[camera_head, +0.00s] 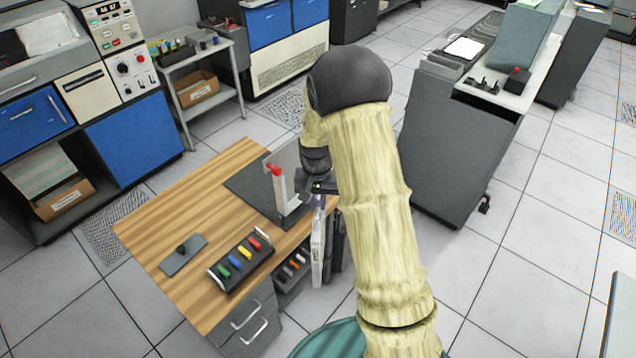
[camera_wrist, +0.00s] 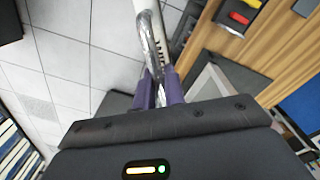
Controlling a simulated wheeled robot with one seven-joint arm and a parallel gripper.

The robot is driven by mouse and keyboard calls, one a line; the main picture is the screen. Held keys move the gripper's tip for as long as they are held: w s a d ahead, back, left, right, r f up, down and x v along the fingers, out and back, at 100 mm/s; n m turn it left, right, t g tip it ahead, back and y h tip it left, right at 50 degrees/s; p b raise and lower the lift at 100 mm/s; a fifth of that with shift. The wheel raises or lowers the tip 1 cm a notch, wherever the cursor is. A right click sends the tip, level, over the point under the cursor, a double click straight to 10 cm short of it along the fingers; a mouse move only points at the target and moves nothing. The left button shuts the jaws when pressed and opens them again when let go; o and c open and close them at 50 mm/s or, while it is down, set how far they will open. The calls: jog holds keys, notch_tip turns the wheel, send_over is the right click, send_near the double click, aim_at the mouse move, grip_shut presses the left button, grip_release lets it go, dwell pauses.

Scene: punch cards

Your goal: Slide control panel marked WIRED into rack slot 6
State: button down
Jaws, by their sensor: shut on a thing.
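My gripper (camera_head: 318,200) is at the right edge of the wooden desk. In the wrist view, its purple fingers (camera_wrist: 160,88) are shut on a chrome handle (camera_wrist: 153,45). The handle belongs to a pale, narrow panel (camera_head: 318,250), which hangs upright below the gripper beside the desk. Its edge also shows near the top of the wrist view. I cannot read any WIRED marking on it. I cannot make out a rack with a slot numbered 6; my arm hides part of the area to the right of the desk.
The wooden desk (camera_head: 165,225) bears a block with green, blue, yellow and red handles (camera_head: 240,262), a grey plate with a knob (camera_head: 183,256), and a pale upright piece with a red top (camera_head: 279,190). A dark console (camera_head: 450,150) stands right of my arm. Floor tiles are clear lower right.

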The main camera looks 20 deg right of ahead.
jog(key=s+f+n+b, duration=0.1)
jog(key=f+b, duration=0.1)
jog(key=f, duration=0.4)
jog(key=s+f+n+b, duration=0.1)
jog(key=f, duration=0.6)
jog(key=s+f+n+b, duration=0.2)
jog(key=f, duration=0.5)
jog(key=shift+a+b, duration=0.15)
jog(key=shift+b, duration=0.2)
